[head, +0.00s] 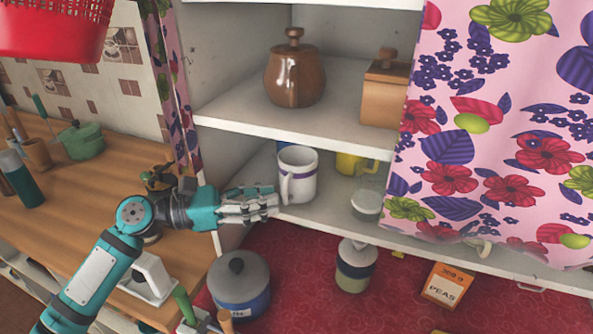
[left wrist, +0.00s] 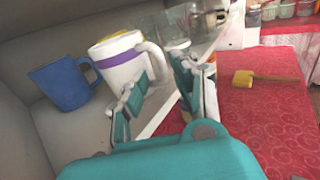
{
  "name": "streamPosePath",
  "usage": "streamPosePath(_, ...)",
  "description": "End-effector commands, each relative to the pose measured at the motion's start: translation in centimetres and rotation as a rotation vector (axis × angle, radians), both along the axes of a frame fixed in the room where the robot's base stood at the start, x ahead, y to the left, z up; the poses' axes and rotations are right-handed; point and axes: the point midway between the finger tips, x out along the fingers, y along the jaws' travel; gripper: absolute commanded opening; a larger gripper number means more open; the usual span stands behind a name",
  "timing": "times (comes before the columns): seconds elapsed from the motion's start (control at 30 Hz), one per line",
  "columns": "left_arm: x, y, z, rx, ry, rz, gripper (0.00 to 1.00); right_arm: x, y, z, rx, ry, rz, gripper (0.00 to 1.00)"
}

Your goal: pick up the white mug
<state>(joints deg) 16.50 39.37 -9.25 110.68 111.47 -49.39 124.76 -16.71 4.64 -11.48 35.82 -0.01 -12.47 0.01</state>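The white mug (head: 302,178) has a purple band and stands upright on the lower shelf near its front edge. Its handle faces the front left. The mug also shows in the left wrist view (left wrist: 118,62), with its handle toward the fingers. My left gripper (head: 272,203) is just left of the mug, at handle height. In the left wrist view its fingers (left wrist: 160,100) are spread apart, with the handle just beyond the gap between them. Nothing is held. Whether a finger touches the handle I cannot tell. My right gripper is not in view.
A blue mug (left wrist: 62,85) stands close to the white mug. A yellow mug (head: 350,163) and a glass jar (head: 367,203) are to its right. The upper shelf (head: 240,113) overhangs. A flowered curtain (head: 480,170) covers the right side. A blue pot (head: 240,290) stands below.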

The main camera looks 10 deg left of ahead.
Motion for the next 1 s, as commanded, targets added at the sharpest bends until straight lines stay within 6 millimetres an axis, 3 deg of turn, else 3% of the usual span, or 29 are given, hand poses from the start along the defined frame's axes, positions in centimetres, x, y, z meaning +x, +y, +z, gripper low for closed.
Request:
streamPosePath(0.17,0.8,-1.8,0.2,-0.001,0.001,0.0,0.28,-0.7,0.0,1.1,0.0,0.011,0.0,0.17)
streamPosePath(0.4,0.9,-2.0,0.0,0.0,0.0,0.002,0.28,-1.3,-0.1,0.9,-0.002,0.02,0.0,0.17)
streamPosePath(0.63,0.9,-1.9,0.0,0.0,0.0,0.001,0.0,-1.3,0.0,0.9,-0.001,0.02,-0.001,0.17)
streamPosePath(1.0,0.9,-1.9,0.1,-0.001,-0.001,0.002,0.0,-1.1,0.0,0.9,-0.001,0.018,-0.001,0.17)
